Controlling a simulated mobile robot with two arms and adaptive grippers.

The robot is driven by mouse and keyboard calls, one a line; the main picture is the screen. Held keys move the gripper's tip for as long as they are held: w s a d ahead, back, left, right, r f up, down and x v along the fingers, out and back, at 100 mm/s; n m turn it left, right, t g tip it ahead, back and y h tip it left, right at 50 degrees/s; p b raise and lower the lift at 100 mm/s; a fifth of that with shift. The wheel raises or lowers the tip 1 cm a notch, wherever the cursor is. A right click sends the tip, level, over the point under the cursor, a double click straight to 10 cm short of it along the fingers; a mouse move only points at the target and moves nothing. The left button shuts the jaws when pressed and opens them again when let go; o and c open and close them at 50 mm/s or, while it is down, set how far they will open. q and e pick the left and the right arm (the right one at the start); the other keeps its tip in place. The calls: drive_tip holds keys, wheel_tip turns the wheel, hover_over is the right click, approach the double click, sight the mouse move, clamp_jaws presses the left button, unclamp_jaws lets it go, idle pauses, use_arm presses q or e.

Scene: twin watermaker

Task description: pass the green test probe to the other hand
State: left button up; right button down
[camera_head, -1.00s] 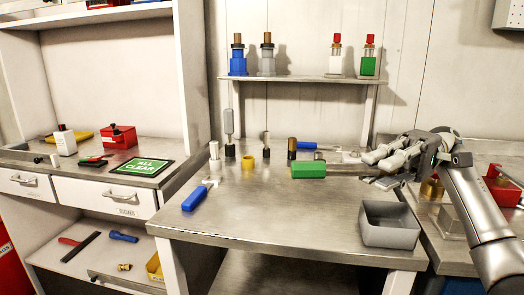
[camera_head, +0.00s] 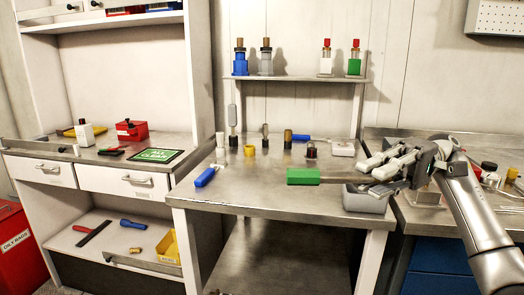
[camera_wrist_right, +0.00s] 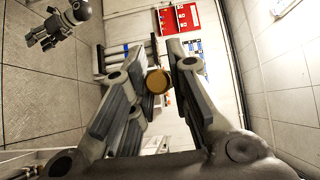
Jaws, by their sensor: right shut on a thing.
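The green test probe (camera_head: 303,177) shows in the head view as a green block-like handle pointing left, held above the steel bench top. My right gripper (camera_head: 385,170) is shut on its right end, and the fingers hide the rest. In the right wrist view, a round tan end (camera_wrist_right: 158,82), apparently the probe's, sits between the two grey fingers. My left gripper is not in the head view. A dark jointed part, apparently my left gripper (camera_wrist_right: 50,32), shows small at the top left of the wrist view, apart from the probe; its jaws are unclear.
A grey bin (camera_head: 365,203) stands under my right gripper near the bench's right edge. A blue-handled tool (camera_head: 205,177), a yellow ring (camera_head: 249,150) and several upright pieces stand behind and left. A shelf (camera_head: 300,79) holds several bottles. Space left of the bench front is clear.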

drive_tip(key=a+f+m+t+y, duration=0.35)
drive_tip(key=f+m+t, duration=0.35)
drive_tip(key=f, duration=0.9)
use_arm(q)
drive_tip(key=s+f+x, duration=0.1)
drive_tip(key=s+x, duration=0.2)
drive_tip(key=x, duration=1.1)
use_arm(e)
drive_tip(key=s+d+f+m+t+h, duration=0.4)
drive_tip(key=s+f+m+t, duration=0.3)
drive_tip(key=t, duration=0.5)
use_arm(q)
drive_tip(key=s+f+g+p, duration=0.2)
drive_tip(key=s+f+p, duration=0.45)
drive_tip(key=p, duration=0.35)
drive_tip(key=s+a+f+p, duration=0.2)
drive_tip(key=s+p, duration=0.6)
drive_tip(key=s, duration=0.5)
drive_tip(key=shift+a+f+g+p, duration=0.25)
drive_tip(key=shift+a+g+p, duration=0.05)
drive_tip(key=shift+a, duration=0.25)
use_arm(e)
wheel_tip(320, 180, up, 12)
drive_tip(key=m+t+h, duration=0.4)
drive_tip(key=t+h, duration=0.2)
drive_tip(key=shift+s+m, duration=0.2)
drive_tip(key=shift+m, duration=0.1)
drive_tip(key=shift+r, duration=0.1)
